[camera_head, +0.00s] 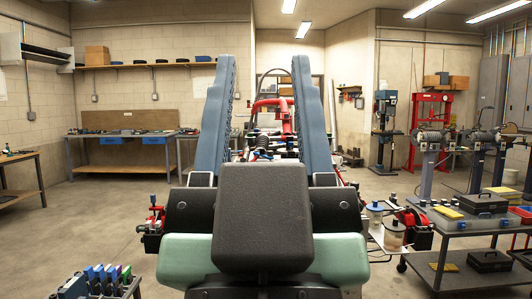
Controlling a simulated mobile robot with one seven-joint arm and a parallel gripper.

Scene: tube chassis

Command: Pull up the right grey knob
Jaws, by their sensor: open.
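My gripper (263,68) fills the middle of the head view. Its two long blue-grey fingers stand wide apart with nothing held between them. Part of the tube chassis (270,106), with red parts and a coil spring, shows in the gap between the fingers, farther off. The dark and pale green body of my arm hides most of what lies in front of me. I cannot make out the right grey knob in this view.
A grey cart (470,222) with black cases stands at the right. Lidded jars (393,235) and red parts sit right of my arm. Spray cans or bottles (100,275) stand at the lower left. A workbench (115,136) lines the back left wall. Floor is clear at the left.

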